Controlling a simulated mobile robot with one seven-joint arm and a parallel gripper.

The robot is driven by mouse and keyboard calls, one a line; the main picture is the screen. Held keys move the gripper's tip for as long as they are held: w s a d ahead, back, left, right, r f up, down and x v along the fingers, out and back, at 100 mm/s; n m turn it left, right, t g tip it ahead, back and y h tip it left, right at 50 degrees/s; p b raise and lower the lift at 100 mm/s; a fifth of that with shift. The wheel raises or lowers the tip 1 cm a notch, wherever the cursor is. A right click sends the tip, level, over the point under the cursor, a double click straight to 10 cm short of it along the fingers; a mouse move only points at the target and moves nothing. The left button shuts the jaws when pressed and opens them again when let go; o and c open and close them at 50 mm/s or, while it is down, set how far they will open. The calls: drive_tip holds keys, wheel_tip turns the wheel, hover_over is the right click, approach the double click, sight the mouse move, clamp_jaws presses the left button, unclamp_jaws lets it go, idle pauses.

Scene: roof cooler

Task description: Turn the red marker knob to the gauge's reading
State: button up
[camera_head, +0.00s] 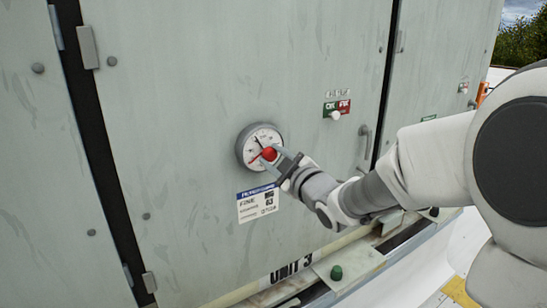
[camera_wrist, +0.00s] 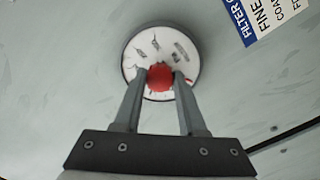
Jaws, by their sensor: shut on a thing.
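The round gauge (camera_head: 245,146) with a white dial and dark rim is mounted on the grey-green cabinet panel. A black needle on the dial points to the upper left in the head view. The red marker knob (camera_head: 269,154) sits at the gauge's centre, with a red pointer toward the lower left. My gripper (camera_head: 279,161) reaches in from the right and is shut on the red knob. In the wrist view, the two fingers hold the knob (camera_wrist: 160,78) from both sides in front of the dial (camera_wrist: 135,50). The fingers and knob hide part of the dial, and its numbers are too small to read.
A blue and white filter label (camera_head: 258,203) is just below the gauge. To the right are a green and red switch plate (camera_head: 337,108) and a door handle (camera_head: 364,142).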

clamp_jaws()
drive_tip(key=shift+m, duration=0.4)
drive_tip(key=m, duration=0.3)
drive_tip(key=shift+r+m+p, duration=0.1)
drive_tip(key=shift+m+p, duration=0.2)
drive_tip(key=m+p, duration=0.1)
drive_tip(key=m, duration=0.2)
drive_tip(key=shift+r+m, duration=0.1)
drive_tip(key=shift+m, duration=0.2)
drive_tip(key=m+p, duration=0.3)
drive_tip(key=m, duration=0.2)
drive_tip(key=shift+g+p, duration=0.3)
drive_tip(key=shift+g, duration=0.1)
drive_tip(key=m+p, duration=0.2)
drive_tip(key=m, duration=0.2)
drive_tip(key=shift+y+p, duration=0.3)
drive_tip(key=shift+p, duration=0.1)
drive_tip(key=shift+m, duration=0.4)
